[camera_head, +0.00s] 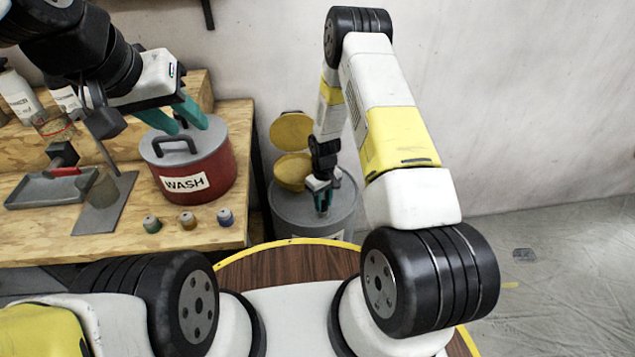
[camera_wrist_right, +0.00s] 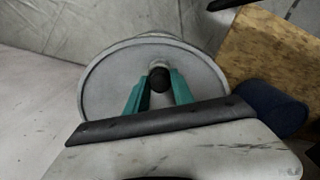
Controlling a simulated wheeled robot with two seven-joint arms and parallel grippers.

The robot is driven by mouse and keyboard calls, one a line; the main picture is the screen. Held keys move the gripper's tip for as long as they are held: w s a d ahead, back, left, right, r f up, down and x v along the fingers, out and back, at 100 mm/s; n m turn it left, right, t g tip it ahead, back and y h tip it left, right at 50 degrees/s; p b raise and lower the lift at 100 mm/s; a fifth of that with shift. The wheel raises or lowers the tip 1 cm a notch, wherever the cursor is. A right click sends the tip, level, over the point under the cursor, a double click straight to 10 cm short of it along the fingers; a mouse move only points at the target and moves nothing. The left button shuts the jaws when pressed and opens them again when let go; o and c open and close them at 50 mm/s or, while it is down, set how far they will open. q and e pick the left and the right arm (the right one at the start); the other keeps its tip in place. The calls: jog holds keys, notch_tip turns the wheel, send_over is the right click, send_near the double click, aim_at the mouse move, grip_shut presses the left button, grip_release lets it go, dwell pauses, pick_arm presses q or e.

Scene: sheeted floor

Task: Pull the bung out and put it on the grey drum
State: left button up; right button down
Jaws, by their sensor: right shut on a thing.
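The grey drum (camera_head: 345,205) stands on the floor past the right end of the bench. Its round lid (camera_wrist_right: 105,85) fills the middle of the right wrist view. My right gripper (camera_head: 322,205) points down over the drum top. In the right wrist view its teal fingers (camera_wrist_right: 159,82) are shut on the bung (camera_wrist_right: 159,78), a dark, rounded piece. I cannot tell whether the bung touches the drum top. In the head view the fingers hide the bung.
The red WASH pot (camera_head: 215,170) stands on the wooden bench (camera_head: 130,235). Three small capped pots (camera_head: 188,220) line the bench front. A grey tray (camera_head: 45,190) and bottles (camera_head: 18,95) are at left.

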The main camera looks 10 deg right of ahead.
aim_at(323, 202)
jog(key=shift+r, duration=2.2)
jog(key=shift+r, duration=0.1)
jog(key=shift+r, duration=1.95)
